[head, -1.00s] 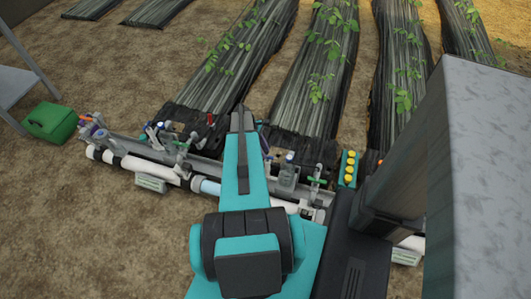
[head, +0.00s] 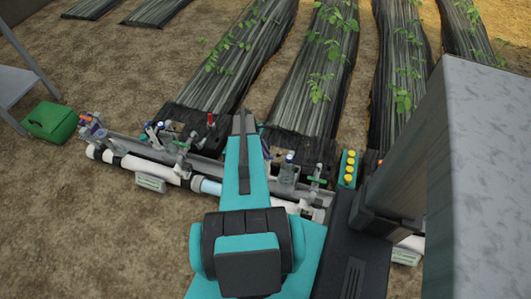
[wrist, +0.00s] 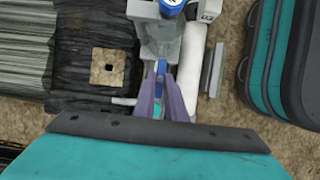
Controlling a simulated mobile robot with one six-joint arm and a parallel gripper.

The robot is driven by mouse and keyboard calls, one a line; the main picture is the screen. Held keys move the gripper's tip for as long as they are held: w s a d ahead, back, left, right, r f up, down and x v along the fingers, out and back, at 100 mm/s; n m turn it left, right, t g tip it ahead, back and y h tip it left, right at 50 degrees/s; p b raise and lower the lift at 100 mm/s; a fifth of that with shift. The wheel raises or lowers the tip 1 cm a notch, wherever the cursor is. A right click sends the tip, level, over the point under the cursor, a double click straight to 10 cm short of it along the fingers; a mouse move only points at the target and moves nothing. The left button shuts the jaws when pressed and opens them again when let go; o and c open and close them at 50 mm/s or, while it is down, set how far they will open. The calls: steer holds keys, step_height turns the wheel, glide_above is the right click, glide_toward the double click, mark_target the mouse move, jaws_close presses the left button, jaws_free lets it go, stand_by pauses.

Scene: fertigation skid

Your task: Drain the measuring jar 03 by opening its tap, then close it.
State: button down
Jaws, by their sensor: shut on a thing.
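In the wrist view my gripper (wrist: 163,82) is shut on a small blue tap handle (wrist: 161,67), which shows as a narrow blue piece between the two fingers. Just beyond it is a grey fitting (wrist: 158,32), with a blue round top (wrist: 172,4) at the upper edge. In the head view my arm hides the gripper and this tap. A grey, partly see-through jar-like vessel (head: 287,174) stands on the skid right of my arm.
White pipes (head: 150,168) and several small valves run along the skid. A panel with yellow buttons (head: 348,168) stands at its right. A green case (head: 48,122) lies on the ground at the left. Planted beds (head: 315,75) lie behind; bare soil is clear in front.

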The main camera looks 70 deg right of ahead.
steer(key=shift+d+m, duration=0.1)
steer(key=shift+m, duration=0.2)
steer(key=m, duration=0.1)
steer(key=m+y, duration=0.1)
steer(key=m, duration=0.2)
steer(key=shift+d+y, duration=0.25)
steer(key=shift+y, duration=0.15)
steer(key=m+y, duration=0.1)
steer(key=m, duration=0.1)
steer(key=m+t, duration=0.1)
steer(key=m, duration=0.2)
steer(key=shift+s+d+m+t+y, duration=0.2)
steer(key=shift+m+t+y, duration=0.1)
steer(key=shift+y, duration=0.1)
steer(key=m, duration=0.1)
steer(key=m+t, duration=0.1)
steer(key=m, duration=0.1)
steer(key=shift+s+m+y, duration=0.2)
steer(key=shift+m+y, duration=0.1)
steer(key=shift+s+m+t+y+b, duration=0.15)
steer(key=shift+m+t, duration=0.3)
steer(key=shift+m, duration=0.55)
steer(key=shift+m+t+y+b, duration=0.2)
steer(key=shift+m+t, duration=0.25)
steer(key=shift+m, duration=0.55)
steer(key=c, duration=1.8)
jaws_free()
